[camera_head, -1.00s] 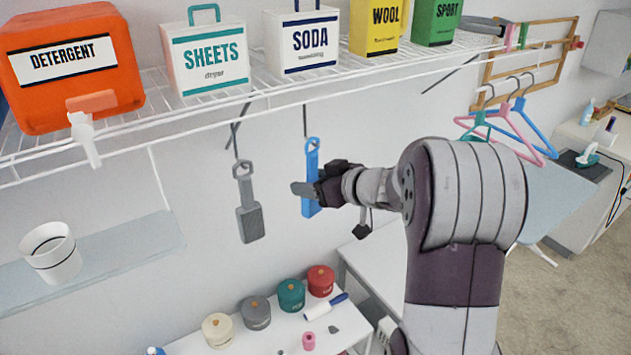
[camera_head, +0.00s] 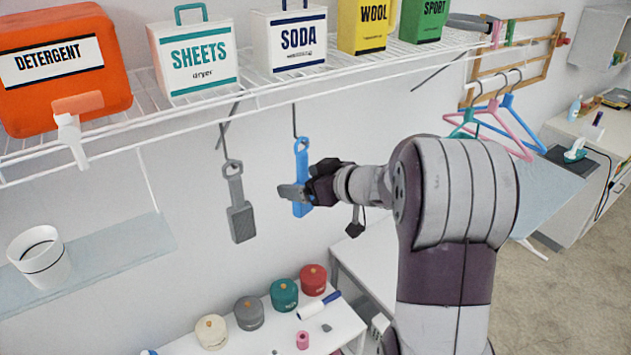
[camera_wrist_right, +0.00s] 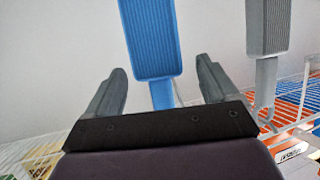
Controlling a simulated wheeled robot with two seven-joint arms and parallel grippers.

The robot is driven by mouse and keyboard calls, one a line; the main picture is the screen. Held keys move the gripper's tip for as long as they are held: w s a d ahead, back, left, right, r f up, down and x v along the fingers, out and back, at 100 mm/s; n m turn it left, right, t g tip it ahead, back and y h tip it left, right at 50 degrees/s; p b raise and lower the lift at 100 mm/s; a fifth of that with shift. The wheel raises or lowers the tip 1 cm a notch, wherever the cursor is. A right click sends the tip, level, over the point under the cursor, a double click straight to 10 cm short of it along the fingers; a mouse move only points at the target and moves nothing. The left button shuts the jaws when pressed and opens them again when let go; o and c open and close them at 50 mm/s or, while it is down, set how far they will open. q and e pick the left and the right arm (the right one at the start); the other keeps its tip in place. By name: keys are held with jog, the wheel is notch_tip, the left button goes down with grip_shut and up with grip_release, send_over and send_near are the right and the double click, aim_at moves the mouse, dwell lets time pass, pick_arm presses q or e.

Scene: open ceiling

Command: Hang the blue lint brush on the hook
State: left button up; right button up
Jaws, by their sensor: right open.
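The blue lint brush (camera_head: 301,158) hangs upright below the wire shelf, with its top ring at the lower end of a dark hook (camera_head: 294,120). My right gripper (camera_head: 293,192) is open at the lower part of the brush and hides some of it. In the right wrist view, the blue brush (camera_wrist_right: 150,35) lies between the two spread fingers of my right gripper (camera_wrist_right: 160,78), with a gap on each side. Whether the ring's contact with the hook bears the brush is too small to tell. My left gripper is not in view.
A grey brush (camera_head: 239,215) hangs just left of the blue one; it also shows in the right wrist view (camera_wrist_right: 267,25). The wire shelf (camera_head: 225,112) above holds boxes and an orange detergent container (camera_head: 62,88). Below, a white table (camera_head: 330,318) bears several lidded jars.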

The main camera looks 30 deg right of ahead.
jog(key=b+v, duration=0.3)
jog(key=v, duration=0.9)
jog(key=shift+d, duration=0.1)
